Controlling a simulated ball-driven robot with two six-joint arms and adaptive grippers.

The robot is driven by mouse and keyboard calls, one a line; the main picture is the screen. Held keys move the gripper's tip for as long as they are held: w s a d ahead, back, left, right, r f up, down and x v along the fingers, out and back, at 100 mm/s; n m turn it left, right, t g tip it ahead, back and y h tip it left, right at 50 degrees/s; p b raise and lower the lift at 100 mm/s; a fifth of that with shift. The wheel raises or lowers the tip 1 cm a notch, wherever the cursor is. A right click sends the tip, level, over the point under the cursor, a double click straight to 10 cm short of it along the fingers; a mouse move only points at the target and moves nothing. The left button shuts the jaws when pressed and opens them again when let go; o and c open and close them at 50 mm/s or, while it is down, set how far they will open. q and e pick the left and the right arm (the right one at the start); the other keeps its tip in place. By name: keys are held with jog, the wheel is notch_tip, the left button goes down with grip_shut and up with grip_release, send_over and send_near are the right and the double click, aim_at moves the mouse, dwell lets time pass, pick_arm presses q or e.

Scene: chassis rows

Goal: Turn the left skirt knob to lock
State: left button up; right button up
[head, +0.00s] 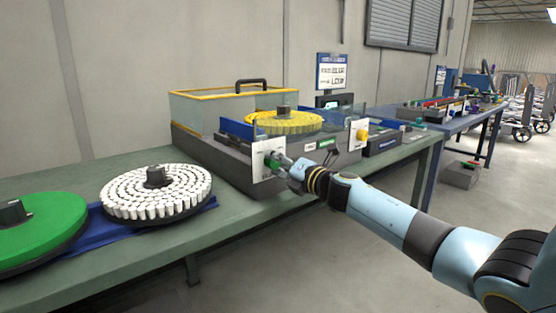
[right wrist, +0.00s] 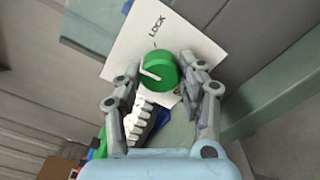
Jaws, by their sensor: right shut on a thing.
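The left skirt knob (right wrist: 158,73) is round and green with a white pointer line, on a white plate (right wrist: 125,45) with the printed word LOCK and a small tick mark above the knob. In the right wrist view the pointer lies toward the left of the knob, not in line with the tick. My right gripper (right wrist: 160,82) has its fingers on both sides of the knob and is shut on it. In the head view the white plate (head: 263,149) stands at the front of the grey machine, and my right gripper (head: 281,162) reaches it from the right. My left gripper is out of view.
A second white plate with a yellow knob (head: 362,134) is to the right. A yellow disc (head: 285,122) sits on the machine. A tray of white pieces (head: 150,195) and a green disc (head: 45,232) stand on the green bench (head: 240,220) at left.

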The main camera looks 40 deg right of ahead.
jog(key=shift+m+p, duration=2.05)
jog(key=shift+m, duration=2.75)
jog(key=shift+f, duration=0.1)
jog(key=o, duration=1.2)
jog(key=shift+s, duration=0.1)
jog(key=s, duration=0.8)
jog(key=s+d, duration=0.1)
jog(key=s, duration=0.3)
